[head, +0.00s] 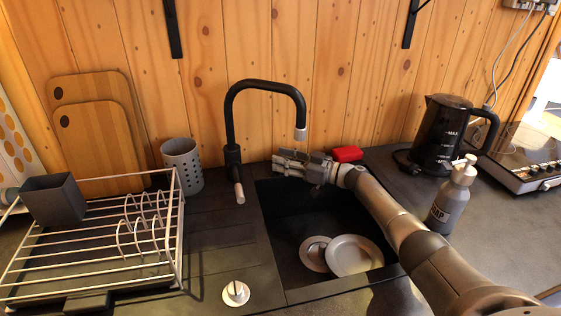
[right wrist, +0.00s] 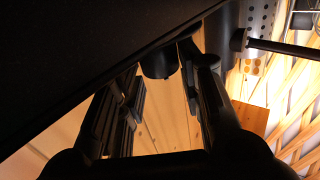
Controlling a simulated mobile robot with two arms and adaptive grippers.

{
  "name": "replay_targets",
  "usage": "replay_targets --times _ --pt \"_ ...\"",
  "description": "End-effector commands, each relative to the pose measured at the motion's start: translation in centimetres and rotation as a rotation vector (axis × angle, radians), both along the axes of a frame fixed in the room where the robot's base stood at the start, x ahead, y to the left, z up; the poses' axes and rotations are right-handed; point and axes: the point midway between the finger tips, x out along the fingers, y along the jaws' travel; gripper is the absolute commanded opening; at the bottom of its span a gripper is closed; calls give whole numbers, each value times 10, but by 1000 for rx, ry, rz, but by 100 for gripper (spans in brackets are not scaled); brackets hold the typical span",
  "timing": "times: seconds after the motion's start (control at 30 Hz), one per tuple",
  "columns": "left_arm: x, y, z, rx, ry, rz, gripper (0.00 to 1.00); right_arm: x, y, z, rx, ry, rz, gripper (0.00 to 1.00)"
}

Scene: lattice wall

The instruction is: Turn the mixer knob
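The black mixer tap (head: 231,120) stands behind the sink with its spout arched to the right. Its short lever, the likely knob (head: 238,190), sticks out low at the front with a pale end. My right gripper (head: 281,163) is just right of the tap's base, above the sink's back edge, and apart from the lever. In the right wrist view its two fingers are spread with a gap between them. A dark cylindrical body with a thin rod (right wrist: 280,48), apparently the lever, shows beyond the right finger. My left gripper is out of view.
The sink (head: 290,225) holds a pale plate (head: 354,256). A dish rack (head: 100,250) and grey cup (head: 183,165) stand left. A red sponge (head: 347,154), black kettle (head: 440,132) and soap bottle (head: 452,197) are right. A round knob (head: 236,292) sits on the front counter.

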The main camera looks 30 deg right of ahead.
Motion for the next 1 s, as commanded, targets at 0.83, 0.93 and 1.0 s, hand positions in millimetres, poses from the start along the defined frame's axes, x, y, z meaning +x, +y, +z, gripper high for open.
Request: replay_targets --times 0.83,0.93,1.0 --pt "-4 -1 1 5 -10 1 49 -44 -35 -1 -3 4 2 51" --pt "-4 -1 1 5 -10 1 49 -52 -42 -1 -3 3 1 51" --pt "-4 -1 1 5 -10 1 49 -55 -44 0 -2 2 2 51"
